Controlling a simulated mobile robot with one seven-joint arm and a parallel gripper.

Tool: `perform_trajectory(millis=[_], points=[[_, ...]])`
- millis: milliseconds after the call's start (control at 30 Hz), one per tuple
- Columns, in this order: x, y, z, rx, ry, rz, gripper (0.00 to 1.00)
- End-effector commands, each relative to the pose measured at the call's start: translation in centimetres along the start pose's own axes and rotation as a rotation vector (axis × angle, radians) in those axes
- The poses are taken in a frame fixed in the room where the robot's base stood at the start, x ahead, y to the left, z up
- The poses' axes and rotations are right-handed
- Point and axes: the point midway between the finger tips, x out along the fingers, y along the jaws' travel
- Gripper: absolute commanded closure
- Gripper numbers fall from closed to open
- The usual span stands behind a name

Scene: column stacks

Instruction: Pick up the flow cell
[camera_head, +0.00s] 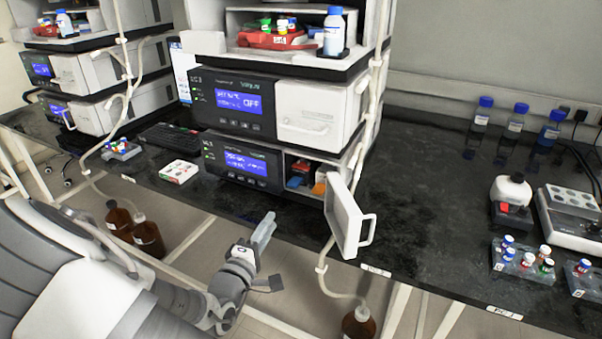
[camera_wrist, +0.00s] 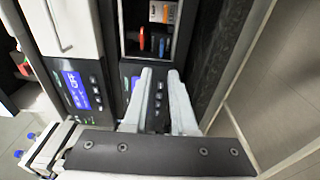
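The lower instrument of the middle stack (camera_head: 241,162) has an open compartment (camera_head: 305,158) on its right side. Inside are small red (camera_head: 300,167), blue (camera_head: 295,182) and orange (camera_head: 319,188) items; I cannot tell which is the flow cell. In the wrist view the compartment holds a white-and-orange box (camera_wrist: 164,12), a red-orange upright piece (camera_wrist: 141,38) and a blue one (camera_wrist: 161,48). My gripper (camera_head: 267,220) is in front of the bench edge, below and left of the compartment. In the wrist view my gripper (camera_wrist: 160,74) has its fingers apart and nothing between them.
The compartment's white door (camera_head: 345,215) hangs open over the bench edge, right of my gripper. A white tube runs down beside it to a brown bottle (camera_head: 358,323). A white box (camera_head: 179,172) lies left on the bench.

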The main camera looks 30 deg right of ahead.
Motion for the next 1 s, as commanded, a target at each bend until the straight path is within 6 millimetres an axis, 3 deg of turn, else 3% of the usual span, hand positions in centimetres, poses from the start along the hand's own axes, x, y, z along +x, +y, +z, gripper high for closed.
perform_trajectory(millis=[400,767,1000], points=[[8.8,-0.4,0.1,0.006,-0.004,-0.002,0.75],[12.1,-0.4,0.0,0.006,-0.002,-0.004,0.75],[15.6,-0.6,-0.2,0.007,-0.002,-0.003,0.75]])
